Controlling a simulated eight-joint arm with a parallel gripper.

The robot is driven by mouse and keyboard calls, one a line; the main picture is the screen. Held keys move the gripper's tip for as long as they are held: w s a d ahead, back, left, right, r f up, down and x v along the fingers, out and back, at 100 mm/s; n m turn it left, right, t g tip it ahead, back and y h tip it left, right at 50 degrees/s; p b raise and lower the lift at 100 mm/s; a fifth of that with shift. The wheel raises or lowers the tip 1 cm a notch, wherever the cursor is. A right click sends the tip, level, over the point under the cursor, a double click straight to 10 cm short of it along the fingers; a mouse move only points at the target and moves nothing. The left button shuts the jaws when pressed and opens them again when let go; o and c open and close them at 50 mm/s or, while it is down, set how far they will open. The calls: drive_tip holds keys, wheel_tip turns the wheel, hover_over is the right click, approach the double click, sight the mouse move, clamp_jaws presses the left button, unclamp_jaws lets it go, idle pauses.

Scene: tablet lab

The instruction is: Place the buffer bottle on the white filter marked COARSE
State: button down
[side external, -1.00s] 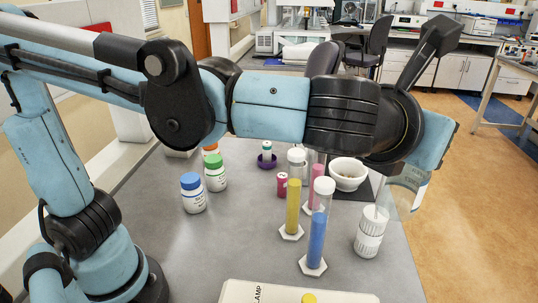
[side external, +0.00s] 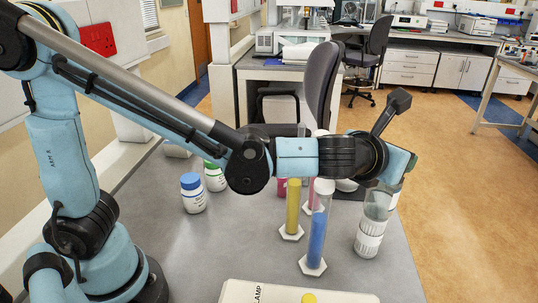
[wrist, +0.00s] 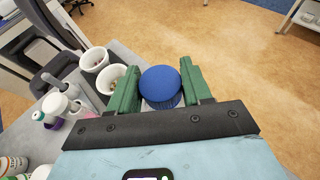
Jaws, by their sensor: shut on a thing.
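My gripper (wrist: 160,88) is shut on a bottle with a blue cap (wrist: 160,84), between its green fingers. In the side external view the clear body of this bottle (side external: 379,207) hangs below my wrist, and its lower end meets or overlaps the top of a white cylindrical piece (side external: 368,243) at the right of the table. I cannot tell whether they touch. The white piece carries small print that I cannot read. My gripper's fingers are mostly hidden in the side view, and the white piece is hidden below the bottle in the wrist view.
A blue tube (side external: 318,236) and a yellow tube (side external: 293,206) stand on white hexagonal bases left of the white piece. White cups (wrist: 110,78) stand left of my gripper in the wrist view. Another blue-capped bottle (side external: 193,195) stands further left. The table's right edge is close.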

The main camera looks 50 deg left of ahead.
drive_tip(key=shift+f, duration=0.3)
drive_tip(key=shift+c, duration=2.4)
unclamp_jaws()
drive_tip(key=shift+f, duration=0.15)
drive_tip(key=shift+s+r, duration=0.2)
drive_tip(key=shift+r, duration=0.05)
drive_tip(key=v, duration=1.1)
drive_tip(key=shift+s, duration=0.3)
